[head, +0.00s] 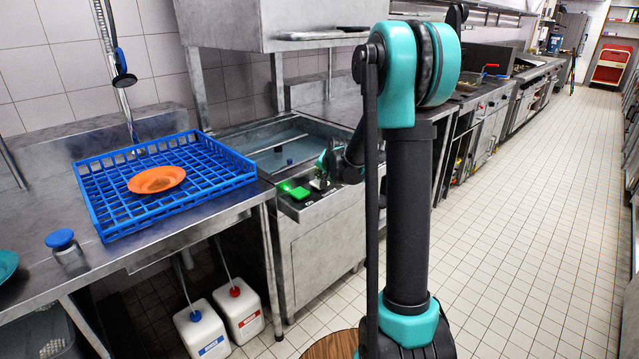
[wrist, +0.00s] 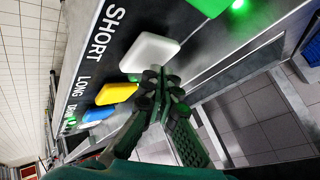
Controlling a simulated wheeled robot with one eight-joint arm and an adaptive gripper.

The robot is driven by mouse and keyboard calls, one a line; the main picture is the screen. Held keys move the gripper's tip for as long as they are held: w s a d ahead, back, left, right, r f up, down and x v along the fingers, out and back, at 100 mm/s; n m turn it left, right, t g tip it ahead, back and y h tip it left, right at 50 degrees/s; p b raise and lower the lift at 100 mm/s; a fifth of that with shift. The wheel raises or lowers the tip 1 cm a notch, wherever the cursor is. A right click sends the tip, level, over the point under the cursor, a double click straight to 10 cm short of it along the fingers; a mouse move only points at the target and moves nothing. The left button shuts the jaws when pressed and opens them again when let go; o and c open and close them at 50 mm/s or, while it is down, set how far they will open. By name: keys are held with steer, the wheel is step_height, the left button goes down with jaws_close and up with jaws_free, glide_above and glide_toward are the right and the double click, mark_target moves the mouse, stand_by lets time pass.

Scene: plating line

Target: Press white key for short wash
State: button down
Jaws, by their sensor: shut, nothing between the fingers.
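The white key (wrist: 150,52) is a rounded block on the dark control panel, beside the word SHORT, in the wrist view. My gripper (wrist: 160,82) is shut and empty, its fingertips at the key's lower edge in the picture. I cannot tell whether they touch the key or hover over it. In the head view my gripper (head: 322,182) is small and low over the panel (head: 312,208) on the washer's front edge, where I cannot clearly make out the white key.
A yellow key (wrist: 117,93) beside LONG and a blue key (wrist: 98,113) lie in the same row. A green key (wrist: 208,4) with a glowing green lamp (wrist: 238,4) is on the white key's other side. A blue rack (head: 108,218) holding an orange plate (head: 157,179) stands left of the washer.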

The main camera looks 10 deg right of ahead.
steer(key=shift+f, duration=0.55)
stand_by(0.5)
steer(key=shift+r, duration=0.15)
stand_by(0.3)
steer(key=shift+r, duration=0.8)
steer(key=shift+r, duration=2.55)
steer(key=s+d+f+n+g, duration=0.1)
steer(key=s+f, duration=0.3)
steer(key=s, duration=0.9)
steer(key=s+d+f+n+g+h, duration=0.1)
steer(key=s+f+n+g, duration=0.1)
steer(key=s, duration=1.2)
steer(key=s+d+f+n+g+h, duration=0.1)
steer(key=s+f, duration=0.6)
steer(key=s, duration=0.7)
steer(key=d+n, duration=0.1)
steer(key=n, duration=0.1)
steer(key=shift+n+g, duration=0.3)
steer(key=shift+g, duration=0.1)
